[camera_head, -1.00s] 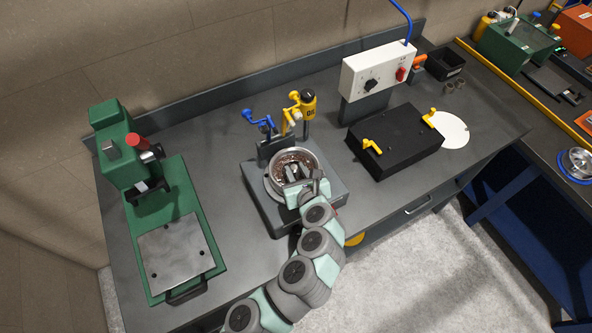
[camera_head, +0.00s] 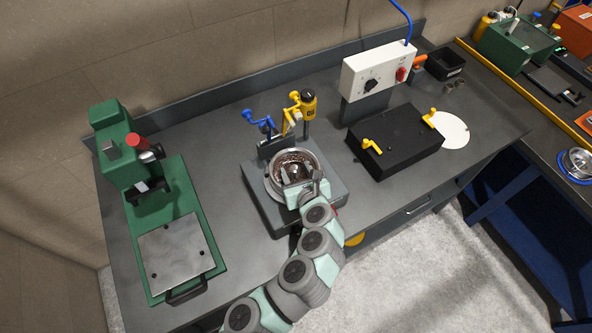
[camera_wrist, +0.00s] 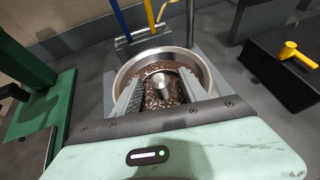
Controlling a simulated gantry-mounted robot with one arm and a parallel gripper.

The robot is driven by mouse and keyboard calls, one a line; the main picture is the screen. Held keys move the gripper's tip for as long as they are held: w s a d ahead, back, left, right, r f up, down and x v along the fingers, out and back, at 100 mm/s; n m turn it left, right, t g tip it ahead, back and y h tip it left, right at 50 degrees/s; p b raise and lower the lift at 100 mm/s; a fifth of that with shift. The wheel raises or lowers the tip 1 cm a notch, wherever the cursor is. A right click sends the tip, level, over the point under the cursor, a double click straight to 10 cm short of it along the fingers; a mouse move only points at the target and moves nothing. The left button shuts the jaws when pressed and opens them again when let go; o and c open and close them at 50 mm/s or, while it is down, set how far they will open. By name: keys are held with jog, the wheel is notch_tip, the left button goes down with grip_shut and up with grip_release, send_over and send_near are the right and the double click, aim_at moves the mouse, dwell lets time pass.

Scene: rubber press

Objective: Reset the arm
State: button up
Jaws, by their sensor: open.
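My gripper (camera_head: 298,173) is open over the round metal bowl (camera_head: 270,185) on the grey base at the middle of the bench. In the wrist view my gripper (camera_wrist: 165,92) has its two fingers spread apart. Brown granular material and a small metal cylinder (camera_wrist: 160,82) show between and beyond them, inside the bowl (camera_wrist: 212,75). The fingers hold nothing that I can see. I cannot tell whether the fingertips touch the bowl's contents. My arm reaches in from the bottom of the head view.
A green press (camera_head: 178,205) stands left. Blue (camera_head: 258,121) and yellow (camera_head: 294,108) levers stand just behind the bowl. A black box with yellow handles (camera_head: 395,145) and a white control box (camera_head: 378,70) are right. Bare bench lies between press and bowl.

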jog(key=shift+r, duration=0.15)
notch_tip(320, 180, up, 7)
jog(key=p, duration=0.6)
jog(key=shift+p, duration=0.3)
dwell(1.0)
